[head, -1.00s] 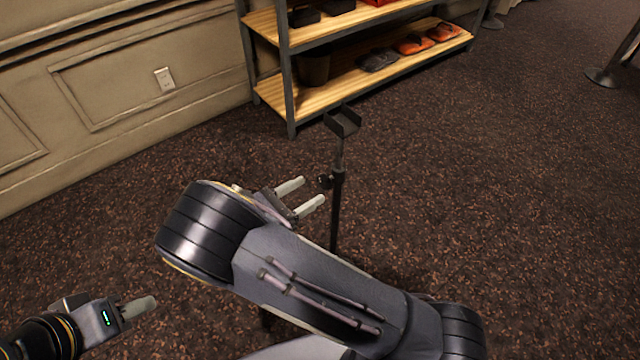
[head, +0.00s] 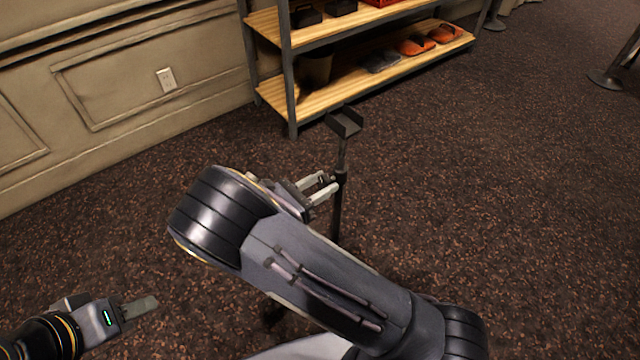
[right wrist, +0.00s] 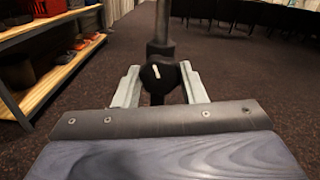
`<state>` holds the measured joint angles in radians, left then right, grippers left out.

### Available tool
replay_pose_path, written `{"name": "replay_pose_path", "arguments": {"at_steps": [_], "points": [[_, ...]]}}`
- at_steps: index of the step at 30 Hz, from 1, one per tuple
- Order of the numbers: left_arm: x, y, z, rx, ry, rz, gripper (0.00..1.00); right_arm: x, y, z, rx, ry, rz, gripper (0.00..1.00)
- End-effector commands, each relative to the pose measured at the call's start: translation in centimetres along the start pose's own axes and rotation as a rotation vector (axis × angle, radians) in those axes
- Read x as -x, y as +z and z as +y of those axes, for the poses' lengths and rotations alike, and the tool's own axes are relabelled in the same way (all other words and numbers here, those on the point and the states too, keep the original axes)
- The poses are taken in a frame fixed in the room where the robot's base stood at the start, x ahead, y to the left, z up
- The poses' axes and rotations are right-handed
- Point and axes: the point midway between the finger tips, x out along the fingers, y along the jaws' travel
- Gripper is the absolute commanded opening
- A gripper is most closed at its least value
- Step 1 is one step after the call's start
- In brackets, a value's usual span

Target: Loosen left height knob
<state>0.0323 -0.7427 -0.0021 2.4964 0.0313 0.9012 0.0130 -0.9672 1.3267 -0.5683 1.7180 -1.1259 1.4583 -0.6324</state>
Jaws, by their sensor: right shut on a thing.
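A dark stand post (head: 338,215) rises from the carpet and carries a small cradle-shaped bracket (head: 345,122) on top. The black height knob (right wrist: 158,76), with a pale mark on its face, sits on the side of the post's collar in the right wrist view. My right gripper (head: 328,183) reaches the post from the left. In the right wrist view its two pale fingers (right wrist: 160,84) are on either side of the knob and shut on it. My left gripper (head: 142,308) is at the lower left, far from the stand; its finger opening is not clear.
A shelf rack (head: 365,70) with wooden boards holds shoes and a dark bin (head: 316,68) behind the stand. A panelled wall (head: 120,90) is at the left. Carpet (head: 480,200) right of the stand is clear.

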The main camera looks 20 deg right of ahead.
Motion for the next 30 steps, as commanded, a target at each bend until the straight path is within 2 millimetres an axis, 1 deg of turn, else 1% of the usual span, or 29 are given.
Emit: {"name": "replay_pose_path", "arguments": {"at_steps": [8,14,21,30], "points": [[0.6,-0.3,0.3,0.000,0.000,0.000,0.36,0.0,0.2,0.0,0.035,0.000,0.001,0.14],[1.9,-1.0,0.9,0.000,0.000,0.000,0.36,0.0,0.4,0.0,0.141,0.001,0.002,0.14],[4.0,-2.0,1.8,0.000,0.000,0.000,0.36,0.0,0.5,-0.1,0.348,0.000,0.002,0.14],[5.8,-2.9,2.7,0.000,0.000,0.000,0.36,0.0,0.3,0.0,0.633,0.000,0.002,0.14]]}}
